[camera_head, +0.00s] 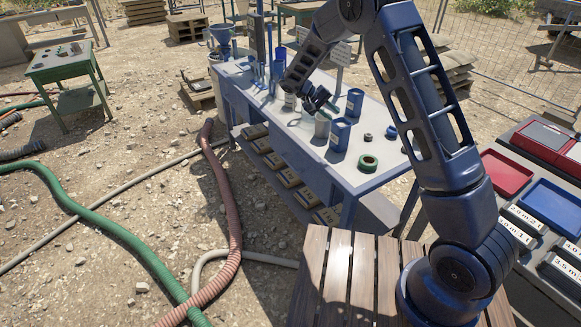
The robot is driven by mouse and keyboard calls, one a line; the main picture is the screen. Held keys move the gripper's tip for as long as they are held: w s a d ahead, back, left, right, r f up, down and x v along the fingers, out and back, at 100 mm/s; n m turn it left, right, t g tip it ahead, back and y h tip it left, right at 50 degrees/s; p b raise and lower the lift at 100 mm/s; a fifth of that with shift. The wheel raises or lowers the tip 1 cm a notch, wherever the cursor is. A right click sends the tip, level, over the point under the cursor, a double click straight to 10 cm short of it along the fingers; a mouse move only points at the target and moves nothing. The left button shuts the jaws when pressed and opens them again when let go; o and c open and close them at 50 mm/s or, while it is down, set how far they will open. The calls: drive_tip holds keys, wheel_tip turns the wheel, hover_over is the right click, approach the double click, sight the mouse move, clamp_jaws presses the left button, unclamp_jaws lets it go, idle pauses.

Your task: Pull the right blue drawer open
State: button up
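The blue workbench (372,177) with a pale top stands in the middle of the camera_head view. Blue drawer fronts run under its front edge. The right blue drawer (300,158) appears as a plain blue panel; its handle and any gap around it are too small to make out. My blue arm reaches in from the right and over the bench. My gripper (318,103) is above the bench top, behind and above the drawer front and apart from it. Its fingers are dark and small, and I cannot tell whether they are open.
Boxes (290,178) fill the lower shelf. A red hose (222,190) lies along the ground before the bench. A slatted wooden table (340,285) is in front.

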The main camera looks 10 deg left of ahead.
drive_tip(key=s+a+f+n+t+h, duration=0.2)
drive_tip(key=a+f+t, duration=0.2)
drive_tip(key=a+f, duration=1.05)
drive_tip(key=n+t, duration=0.2)
drive_tip(key=t, duration=0.2)
approach(290, 165)
drive_tip(key=x, duration=1)
drive_tip(key=shift+w+d+f, duration=0.1)
drive_tip(key=shift+w+f, duration=0.05)
drive_tip(key=shift+f, duration=0.1)
clamp_jaws()
